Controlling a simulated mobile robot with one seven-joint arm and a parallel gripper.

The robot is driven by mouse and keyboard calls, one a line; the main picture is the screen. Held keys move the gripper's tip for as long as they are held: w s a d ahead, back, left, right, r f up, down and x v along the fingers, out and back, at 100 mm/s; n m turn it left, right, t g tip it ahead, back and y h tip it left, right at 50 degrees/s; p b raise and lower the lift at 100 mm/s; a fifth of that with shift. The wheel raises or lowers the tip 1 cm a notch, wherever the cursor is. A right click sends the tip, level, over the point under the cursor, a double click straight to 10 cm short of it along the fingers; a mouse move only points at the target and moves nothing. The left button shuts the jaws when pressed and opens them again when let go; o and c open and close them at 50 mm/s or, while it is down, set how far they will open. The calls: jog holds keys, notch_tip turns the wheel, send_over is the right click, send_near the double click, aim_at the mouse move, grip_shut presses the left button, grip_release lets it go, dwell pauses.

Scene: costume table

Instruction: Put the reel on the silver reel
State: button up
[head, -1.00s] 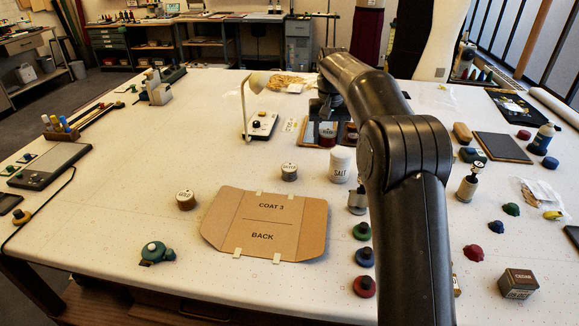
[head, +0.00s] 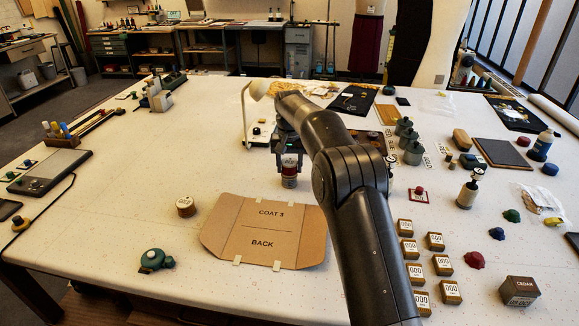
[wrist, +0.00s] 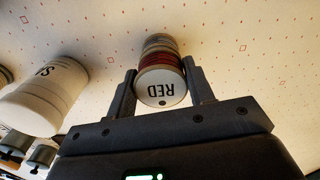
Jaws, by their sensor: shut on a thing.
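The red reel (head: 290,161), marked RED on its top, is held upright between the fingers of my gripper (head: 289,152). In the wrist view my gripper (wrist: 160,88) is shut on the red reel (wrist: 161,85), one finger on each side. The silver reel (head: 289,183) shows just below it, in line with it, its label covered. In the wrist view a pale rim of the silver reel (wrist: 158,41) shows beyond the red thread. I cannot tell whether the two reels touch.
A cardboard pattern (head: 262,228) lies in front of the reels. A white lamp (head: 245,115) stands behind. A white canister (wrist: 45,95) stands near my gripper in the wrist view. Several small blocks marked 000 (head: 435,241) stand right of my arm.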

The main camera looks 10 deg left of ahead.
aim_at(289, 163)
jog(key=shift+f, duration=0.25)
jog(key=o, duration=1)
jog(key=shift+f, duration=0.15)
notch_tip(289, 163, up, 12)
jog(key=shift+r, duration=0.15)
jog(key=shift+d+r, duration=0.1)
